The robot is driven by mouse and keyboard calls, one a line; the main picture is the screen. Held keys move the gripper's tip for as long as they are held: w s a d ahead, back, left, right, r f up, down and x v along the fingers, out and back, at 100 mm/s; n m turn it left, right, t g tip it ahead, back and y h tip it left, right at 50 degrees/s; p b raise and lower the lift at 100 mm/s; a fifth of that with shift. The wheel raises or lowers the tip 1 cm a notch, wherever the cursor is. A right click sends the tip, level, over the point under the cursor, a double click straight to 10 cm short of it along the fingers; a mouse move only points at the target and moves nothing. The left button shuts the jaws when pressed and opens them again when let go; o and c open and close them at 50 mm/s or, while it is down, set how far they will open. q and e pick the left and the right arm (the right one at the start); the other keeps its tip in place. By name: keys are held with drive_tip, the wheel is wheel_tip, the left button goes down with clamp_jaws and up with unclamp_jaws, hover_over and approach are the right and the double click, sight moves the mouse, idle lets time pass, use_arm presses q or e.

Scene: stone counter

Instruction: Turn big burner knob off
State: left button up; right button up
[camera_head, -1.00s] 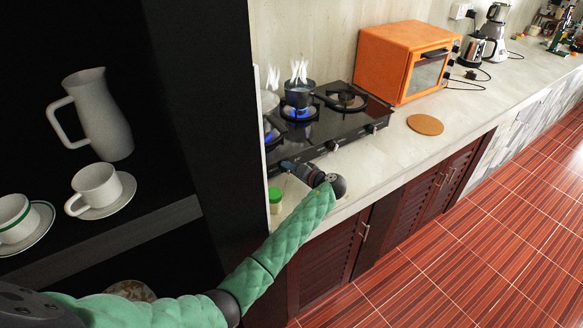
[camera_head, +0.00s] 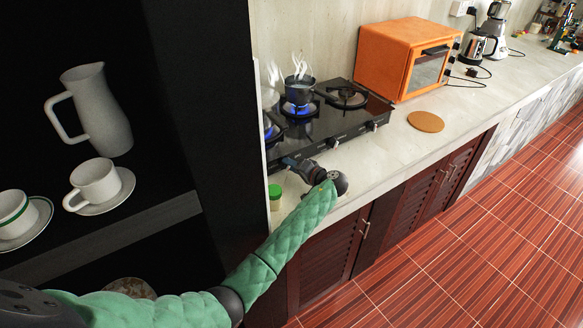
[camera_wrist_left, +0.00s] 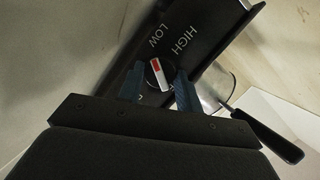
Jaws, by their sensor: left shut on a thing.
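The big burner knob (camera_wrist_left: 157,76), round with a red and white mark, sits on the black stove front beside the words LOW and HIGH in the left wrist view. My left gripper (camera_wrist_left: 160,84) has one finger on each side of the knob and is shut on it. In the head view my left gripper (camera_head: 290,163) reaches the front left edge of the black gas stove (camera_head: 340,122), and the knob it holds is hidden there. Blue flames burn on the stove's left burner (camera_head: 270,131) and under a steaming pot (camera_head: 299,92). My right gripper is not in view.
A green-capped jar (camera_head: 275,197) stands close to my left wrist. An orange oven (camera_head: 400,58) and a round cork mat (camera_head: 426,121) are to the right of the stove. A dark cabinet (camera_head: 205,95) with crockery rises at the left. A pan handle (camera_wrist_left: 265,135) shows in the wrist view.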

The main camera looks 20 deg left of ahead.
use_arm(q)
drive_tip(key=shift+f+m+y+b, duration=0.2)
drive_tip(key=shift+m+y+b, duration=0.25)
drive_tip(key=shift+m, duration=0.75)
drive_tip(key=shift+m+y, duration=0.35)
drive_tip(key=shift+m, duration=0.45)
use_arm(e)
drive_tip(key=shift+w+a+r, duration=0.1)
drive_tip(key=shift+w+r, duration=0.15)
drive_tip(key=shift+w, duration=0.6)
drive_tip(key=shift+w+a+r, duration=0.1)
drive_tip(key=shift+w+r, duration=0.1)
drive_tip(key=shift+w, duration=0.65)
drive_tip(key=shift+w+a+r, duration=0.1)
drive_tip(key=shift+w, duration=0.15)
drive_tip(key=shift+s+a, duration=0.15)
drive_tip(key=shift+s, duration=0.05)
use_arm(q)
drive_tip(key=o, duration=0.7)
drive_tip(key=shift+w, duration=0.1)
